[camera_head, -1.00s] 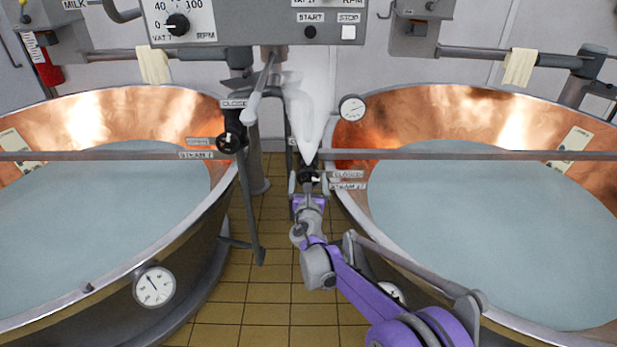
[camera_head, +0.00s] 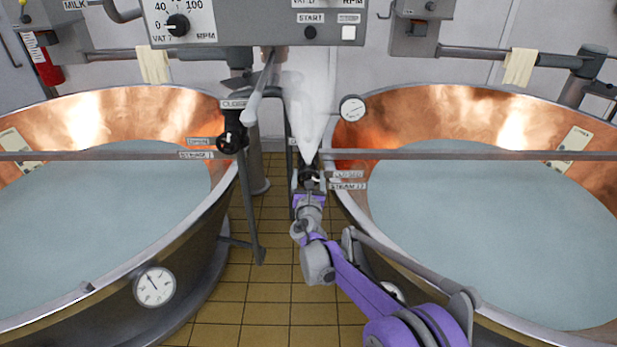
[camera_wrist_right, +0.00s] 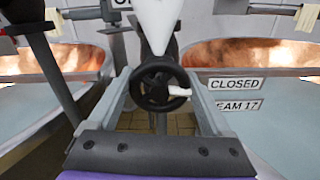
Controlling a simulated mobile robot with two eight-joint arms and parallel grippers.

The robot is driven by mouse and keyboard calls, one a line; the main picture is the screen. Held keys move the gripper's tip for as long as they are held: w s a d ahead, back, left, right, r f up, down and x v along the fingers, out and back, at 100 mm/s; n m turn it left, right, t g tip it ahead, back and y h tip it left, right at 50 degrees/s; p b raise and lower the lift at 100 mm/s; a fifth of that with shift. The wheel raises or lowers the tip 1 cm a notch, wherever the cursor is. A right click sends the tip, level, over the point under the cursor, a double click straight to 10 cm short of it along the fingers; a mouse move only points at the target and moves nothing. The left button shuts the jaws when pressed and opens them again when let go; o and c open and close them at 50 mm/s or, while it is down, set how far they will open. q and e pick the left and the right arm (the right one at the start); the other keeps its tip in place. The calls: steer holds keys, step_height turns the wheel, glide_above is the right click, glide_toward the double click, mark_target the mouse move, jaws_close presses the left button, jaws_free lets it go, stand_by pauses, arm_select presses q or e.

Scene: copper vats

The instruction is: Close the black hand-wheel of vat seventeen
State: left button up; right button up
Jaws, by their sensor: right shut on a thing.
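The black hand-wheel (camera_wrist_right: 160,84) of vat seventeen is in the middle of the right wrist view, between my fingers, with a pale handle or mark at its lower right. In the head view the wheel (camera_head: 310,177) is small and partly hidden by my gripper. A "CLOSED" plate (camera_wrist_right: 234,84) and a "STEAM 17" plate (camera_head: 348,186) sit to its right. My right gripper (camera_head: 309,185) reaches forward and is shut on the wheel's rim. Steam rises just behind the wheel. My left gripper is not in view.
Vat seventeen (camera_head: 345,215) stands right and another copper vat (camera_head: 222,200) left, both holding pale liquid. A second black wheel (camera_head: 230,143) is by the left vat. A thin horizontal rail (camera_head: 450,155) crosses the view. Tiled floor (camera_head: 265,300) lies between the vats.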

steer(key=shift+m+p, duration=0.5)
steer(key=shift+m, duration=0.7)
steer(key=o, duration=1.2)
steer(key=shift+c, duration=0.2)
steer(key=s, duration=1.1)
steer(key=shift+b, duration=0.35)
steer(key=shift+w, duration=0.1)
